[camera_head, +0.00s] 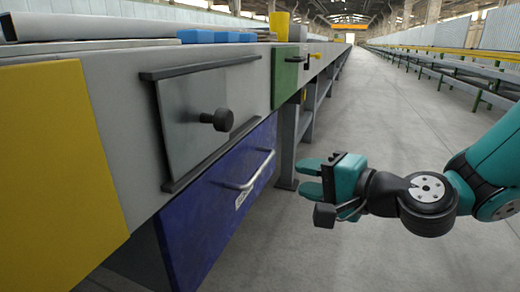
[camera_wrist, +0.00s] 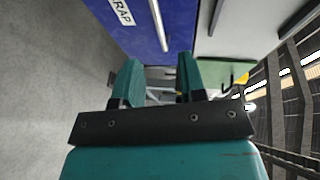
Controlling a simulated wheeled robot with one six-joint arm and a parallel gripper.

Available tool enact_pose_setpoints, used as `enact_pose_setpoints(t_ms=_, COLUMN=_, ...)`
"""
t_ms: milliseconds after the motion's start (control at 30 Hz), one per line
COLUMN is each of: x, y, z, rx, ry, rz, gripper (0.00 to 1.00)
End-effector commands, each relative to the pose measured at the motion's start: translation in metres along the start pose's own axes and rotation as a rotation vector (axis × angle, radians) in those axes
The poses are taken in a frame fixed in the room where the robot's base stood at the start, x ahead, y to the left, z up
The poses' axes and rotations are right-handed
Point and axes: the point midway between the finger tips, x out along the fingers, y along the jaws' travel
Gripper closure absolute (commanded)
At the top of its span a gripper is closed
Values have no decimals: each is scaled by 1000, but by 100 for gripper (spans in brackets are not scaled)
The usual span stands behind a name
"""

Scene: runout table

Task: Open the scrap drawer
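The scrap drawer is a blue front (camera_head: 218,205) low on the runout table, under the grey sliding panel. It sits flush and looks closed. Its silver bar handle (camera_head: 250,172) runs along the front, with a white label (camera_head: 242,198) beside it. In the wrist view the blue front (camera_wrist: 140,25) fills the top middle, with the handle (camera_wrist: 158,22) and the label (camera_wrist: 121,12) reading "RAP". My gripper (camera_head: 309,179) is to the right of the drawer, fingers pointing toward the table, apart from the handle. In the wrist view the teal fingers (camera_wrist: 158,80) are open with nothing between them.
A grey panel (camera_head: 195,110) with a black knob (camera_head: 218,120) sits above the drawer. A green panel (camera_head: 285,76) is further along the table (camera_head: 120,110). The floor aisle (camera_head: 360,120) is clear.

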Motion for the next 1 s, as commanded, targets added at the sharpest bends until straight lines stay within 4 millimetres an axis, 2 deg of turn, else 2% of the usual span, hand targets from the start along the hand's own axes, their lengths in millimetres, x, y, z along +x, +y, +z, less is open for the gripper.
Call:
enact_pose_setpoints(t_ms=33, x=1, y=-6, z=0, rx=9, ry=2, rz=8, gripper=62)
enact_pose_setpoints(t_ms=100, x=3, y=-4, z=0, rx=10, ry=9, rz=15, gripper=62)
enact_pose_setpoints(t_ms=400, x=74, y=3, z=1, rx=-2, ry=7, rz=7, gripper=62)
enact_pose_setpoints(t_ms=600, x=106, y=4, z=0, rx=0, ry=9, rz=7, gripper=62)
enact_pose_setpoints(t_ms=800, x=120, y=3, z=-1, rx=2, ry=11, rz=8, gripper=62)
enact_pose_setpoints(t_ms=1000, x=121, y=3, z=-1, rx=2, ry=11, rz=9, gripper=62)
